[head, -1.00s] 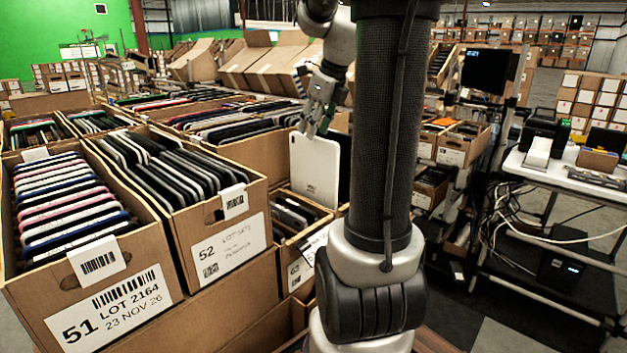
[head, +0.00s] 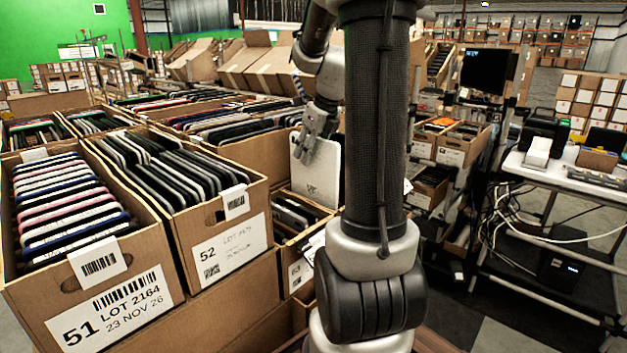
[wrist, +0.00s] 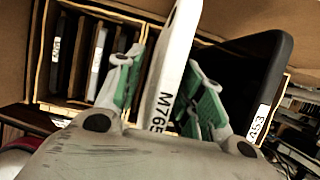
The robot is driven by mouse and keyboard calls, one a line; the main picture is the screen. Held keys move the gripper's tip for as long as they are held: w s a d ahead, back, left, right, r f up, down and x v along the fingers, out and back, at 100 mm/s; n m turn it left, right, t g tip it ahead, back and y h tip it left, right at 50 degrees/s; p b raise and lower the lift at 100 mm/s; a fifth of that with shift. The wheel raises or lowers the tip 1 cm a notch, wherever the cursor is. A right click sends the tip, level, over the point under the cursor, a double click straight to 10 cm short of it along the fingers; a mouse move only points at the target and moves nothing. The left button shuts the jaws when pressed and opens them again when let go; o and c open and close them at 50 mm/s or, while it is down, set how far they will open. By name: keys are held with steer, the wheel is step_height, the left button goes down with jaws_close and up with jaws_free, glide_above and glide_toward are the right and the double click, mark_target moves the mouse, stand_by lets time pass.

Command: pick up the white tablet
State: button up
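The white tablet (head: 325,175) stands upright in the small carton beside carton 52, with its broad face to the head camera. In the wrist view the white tablet (wrist: 172,70) shows edge-on, with "M765" printed near its lower end. My gripper (head: 308,150) is down over its top edge. In the wrist view my gripper (wrist: 165,90) has its green-padded fingers on either side of the tablet. A gap shows on the left side; contact on the right cannot be told. A dark tablet (wrist: 255,75) stands close on the right.
Carton 51 (head: 110,310) and carton 52 (head: 225,245), full of upright tablets, stand at the left. More slim devices (wrist: 85,55) stand in the carton to the left in the wrist view. A table with equipment (head: 570,180) is at the right.

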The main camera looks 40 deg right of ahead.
steer(key=shift+f, duration=0.2)
stand_by(0.3)
jaws_close()
